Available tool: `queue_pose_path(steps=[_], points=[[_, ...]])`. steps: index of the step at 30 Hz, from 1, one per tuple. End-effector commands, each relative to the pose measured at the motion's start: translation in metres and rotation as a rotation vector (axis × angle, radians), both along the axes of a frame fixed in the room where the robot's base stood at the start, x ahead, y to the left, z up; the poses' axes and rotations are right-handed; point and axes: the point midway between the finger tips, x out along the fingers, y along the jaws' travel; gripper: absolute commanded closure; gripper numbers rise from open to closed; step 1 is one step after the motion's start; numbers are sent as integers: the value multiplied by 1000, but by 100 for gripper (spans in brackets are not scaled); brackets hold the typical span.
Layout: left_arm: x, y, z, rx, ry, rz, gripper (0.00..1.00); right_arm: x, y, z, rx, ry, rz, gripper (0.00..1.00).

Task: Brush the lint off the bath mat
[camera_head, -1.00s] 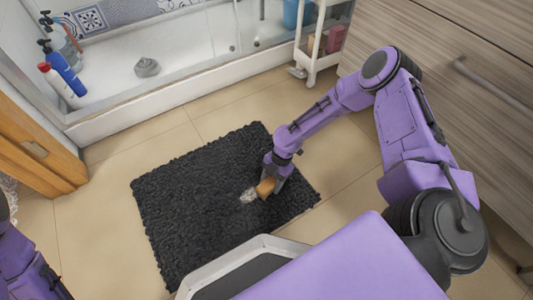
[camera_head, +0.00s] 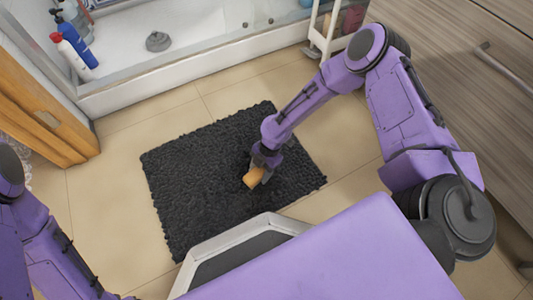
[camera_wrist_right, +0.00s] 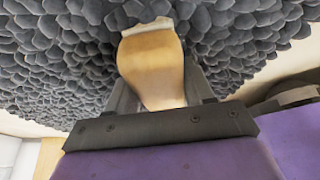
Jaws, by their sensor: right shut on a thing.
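The bath mat (camera_head: 200,190) is dark grey and shaggy and lies flat on the floor. My right gripper (camera_head: 263,172) is shut on a brush (camera_head: 254,178) with a tan wooden body, over the right half of the mat. In the right wrist view the brush (camera_wrist_right: 152,70) sits between the fingers, and its pale bristle edge is down at the mat's pile (camera_wrist_right: 60,70). I see no lint clearly now; the brush and gripper hide part of the mat. My left arm enters at lower left, and its gripper is out of frame.
Behind the mat is a shower tray (camera_head: 180,80) with a low front edge. Wooden door edges (camera_head: 45,115) stand at left, a white cart (camera_head: 325,40) at the back right, and a drawer cabinet (camera_head: 470,80) at right. Bare tiles surround the mat.

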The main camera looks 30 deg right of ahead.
Motion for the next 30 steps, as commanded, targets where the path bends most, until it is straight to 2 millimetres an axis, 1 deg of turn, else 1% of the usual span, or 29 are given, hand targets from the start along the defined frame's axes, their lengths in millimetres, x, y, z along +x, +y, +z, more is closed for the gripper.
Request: queue_pose_path(steps=[5, 12, 16, 26, 30], points=[[0, 0, -1, 0, 0, 1, 22, -2, 8, -2, 1, 3, 2, 89], [0, 0, -1, 0, 0, 1, 22, -3, 32, -1, 0, 4, 5, 89], [0, 0, -1, 0, 0, 0, 22, -4, 42, 0, 0, 3, 3, 89], [0, 0, 0, 0, 0, -1, 22, -3, 45, 1, 0, 2, 0, 89], [0, 0, 9, 0, 0, -1, 22, -3, 44, 11, 1, 2, -1, 89]])
